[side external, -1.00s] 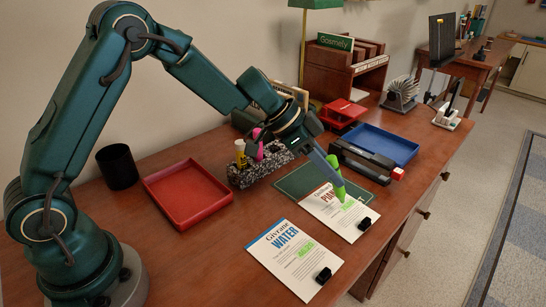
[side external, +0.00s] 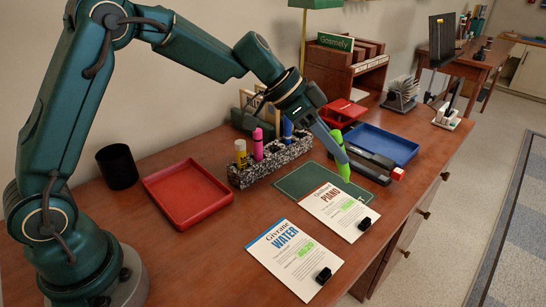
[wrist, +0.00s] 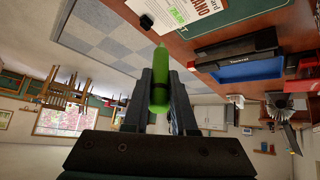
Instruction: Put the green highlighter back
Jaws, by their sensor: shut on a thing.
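My gripper (side external: 335,155) is shut on the green highlighter (side external: 343,168), holding it nearly upright above the far edge of the Piano card (side external: 325,203). In the wrist view the green highlighter (wrist: 160,82) sits between my two fingers. A speckled grey pen holder (side external: 243,181) stands to the left on the desk. It holds a yellow highlighter (side external: 240,153), a pink one (side external: 258,145) and a blue one (side external: 287,131). My gripper is to the right of the holder and apart from it.
The Water card (side external: 275,245) lies nearer the front, with a green-marked line. Small black blocks (side external: 364,224) sit on both cards. A red tray (side external: 185,195) is left of the holder; a black stapler (side external: 365,163) and blue tray (side external: 385,145) are right. A dark green mat (side external: 297,183) lies between.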

